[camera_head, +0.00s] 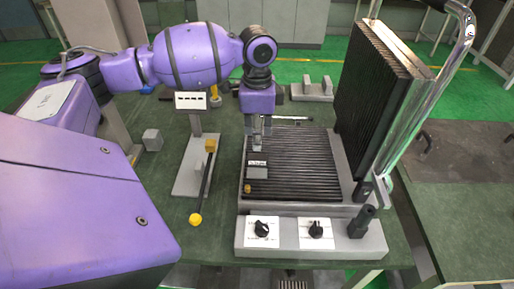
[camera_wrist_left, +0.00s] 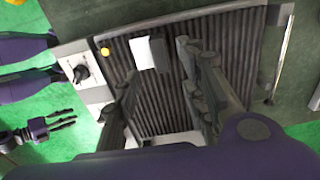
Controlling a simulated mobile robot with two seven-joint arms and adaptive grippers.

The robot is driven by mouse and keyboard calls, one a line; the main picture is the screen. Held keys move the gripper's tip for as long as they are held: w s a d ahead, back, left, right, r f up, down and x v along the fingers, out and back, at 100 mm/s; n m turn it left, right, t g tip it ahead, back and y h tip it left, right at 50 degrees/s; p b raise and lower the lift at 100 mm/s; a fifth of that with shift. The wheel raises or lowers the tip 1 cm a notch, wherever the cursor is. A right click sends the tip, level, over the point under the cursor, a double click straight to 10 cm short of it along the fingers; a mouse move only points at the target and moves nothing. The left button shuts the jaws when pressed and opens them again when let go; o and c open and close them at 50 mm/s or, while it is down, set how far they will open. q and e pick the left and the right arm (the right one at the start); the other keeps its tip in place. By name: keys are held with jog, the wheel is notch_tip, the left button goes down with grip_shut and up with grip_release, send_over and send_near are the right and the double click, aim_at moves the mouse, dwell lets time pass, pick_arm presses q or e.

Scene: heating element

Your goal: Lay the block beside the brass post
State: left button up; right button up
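The small block (camera_head: 257,164), dark with a pale face, lies on the ribbed dark plate (camera_head: 305,165). In the left wrist view the block (camera_wrist_left: 159,54) sits beyond my fingertips. The small brass post (camera_head: 248,188) stands near the plate's front left corner. It also shows in the left wrist view (camera_wrist_left: 105,51), a short gap from the block. My left gripper (camera_head: 258,140) points down over the plate, just behind the block. Its fingers (camera_wrist_left: 158,66) are spread, with nothing held between them. My right gripper (camera_wrist_left: 68,122) shows only in the left wrist view, with its fingers apart and empty.
A tall finned lid (camera_head: 378,95) with a chrome bar (camera_head: 432,90) rises at the plate's right. A control panel with two knobs (camera_head: 262,229) is in front. A yellow-ended lever (camera_head: 196,218) and a grey block (camera_head: 152,140) are to the left.

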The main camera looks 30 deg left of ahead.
pick_arm(q)
notch_tip(320, 180, up, 3)
jog(key=shift+r, duration=0.15)
dwell(0.6)
dwell(0.3)
